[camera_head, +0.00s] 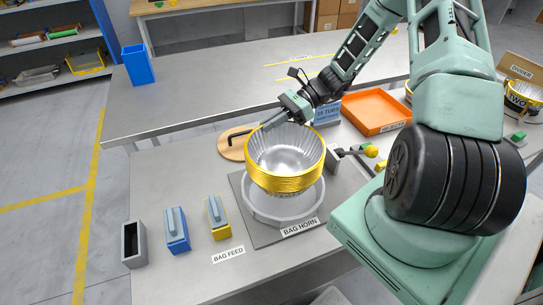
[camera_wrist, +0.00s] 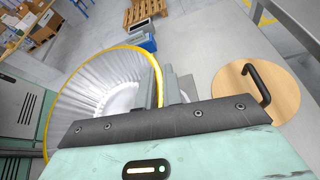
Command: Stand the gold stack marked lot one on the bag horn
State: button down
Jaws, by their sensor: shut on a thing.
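The gold stack (camera_head: 284,181) is a nest of silver-lined cups with gold rims, its open side up. It is directly over the bag horn (camera_head: 283,212), a pale ring on a grey plate labelled BAG HORN; I cannot tell whether they touch. My gripper (camera_head: 268,126) is shut on the stack's far rim. In the wrist view my gripper (camera_wrist: 160,88) pinches the yellow rim of the stack (camera_wrist: 88,85), with the silver pleated inside showing. No lot marking is visible on the stack's near side.
A round wooden lid (camera_head: 232,148) with a black handle lies behind the horn. An orange tray (camera_head: 375,112) is at the back right, and a yellow-knobbed lever (camera_head: 370,151) is right of the horn. Blue and yellow blocks (camera_head: 216,215) stand at the left by BAG FEED.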

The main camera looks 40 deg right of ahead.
aim_at(271, 142)
jog(key=shift+f+p, duration=0.4)
jog(key=shift+f, duration=3.15)
jog(key=c, duration=1.5)
grip_release()
jog(key=shift+c, duration=0.2)
